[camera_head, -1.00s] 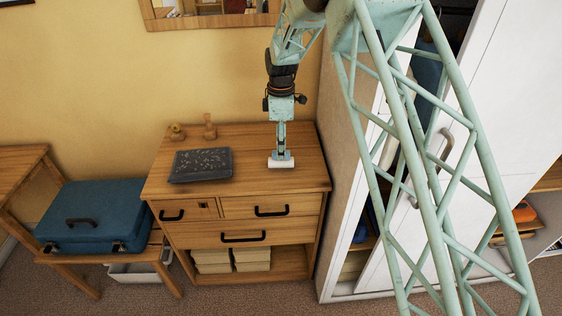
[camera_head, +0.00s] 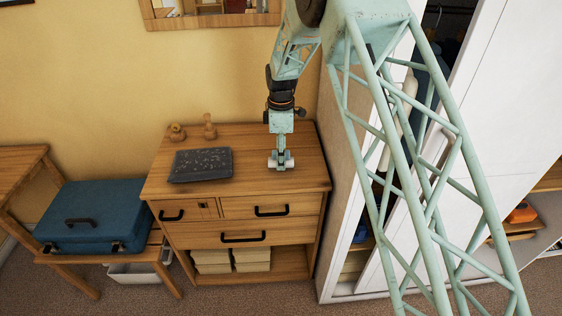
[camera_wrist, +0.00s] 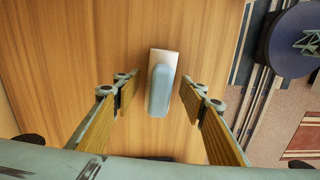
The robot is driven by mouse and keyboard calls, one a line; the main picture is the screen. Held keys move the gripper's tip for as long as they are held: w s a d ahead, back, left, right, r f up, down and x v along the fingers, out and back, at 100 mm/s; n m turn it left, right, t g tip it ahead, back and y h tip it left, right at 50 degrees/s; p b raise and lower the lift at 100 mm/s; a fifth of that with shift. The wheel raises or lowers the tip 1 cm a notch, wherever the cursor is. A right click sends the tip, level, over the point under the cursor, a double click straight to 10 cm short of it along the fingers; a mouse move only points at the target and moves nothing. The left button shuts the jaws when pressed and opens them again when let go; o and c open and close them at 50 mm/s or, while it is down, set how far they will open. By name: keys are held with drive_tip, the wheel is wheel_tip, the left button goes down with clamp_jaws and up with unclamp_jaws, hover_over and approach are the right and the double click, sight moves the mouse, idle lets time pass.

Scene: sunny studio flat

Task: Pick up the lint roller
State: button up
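The lint roller (camera_wrist: 159,88), a small piece with a pale end and a blue-grey body, lies on the wooden dresser top (camera_wrist: 60,40). In the wrist view it sits between the two fingers of my gripper (camera_wrist: 158,92), with a gap on both sides. The gripper is open and the fingers do not touch it. In the head view my gripper (camera_head: 281,161) points down over the front right of the dresser top (camera_head: 250,183). There it largely hides the roller; the exact height gap cannot be told.
A dark patterned box (camera_head: 201,165) lies left of my gripper, with small wooden figures (camera_head: 209,127) behind it. The white wardrobe (camera_head: 500,130) stands close on the right. A blue suitcase (camera_head: 95,215) rests at the left.

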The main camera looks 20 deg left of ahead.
drive_tip(key=shift+c, duration=0.4)
drive_tip(key=c, duration=0.9)
drive_tip(key=shift+r, duration=1.65)
drive_tip(key=shift+s+d+r, duration=0.1)
drive_tip(key=s+d, duration=0.2)
drive_tip(key=s, duration=0.2)
drive_tip(key=s+d+r, duration=0.1)
drive_tip(key=s+d, duration=0.2)
drive_tip(key=s, duration=0.2)
drive_tip(key=s+d, duration=0.3)
drive_tip(key=s, duration=0.1)
drive_tip(key=shift+s+d+r, duration=0.1)
drive_tip(key=shift+s+r, duration=0.1)
drive_tip(key=shift+s, duration=0.05)
drive_tip(key=shift+r, duration=0.15)
drive_tip(key=shift+r+p, duration=1.95)
drive_tip(key=shift+r, duration=1.9)
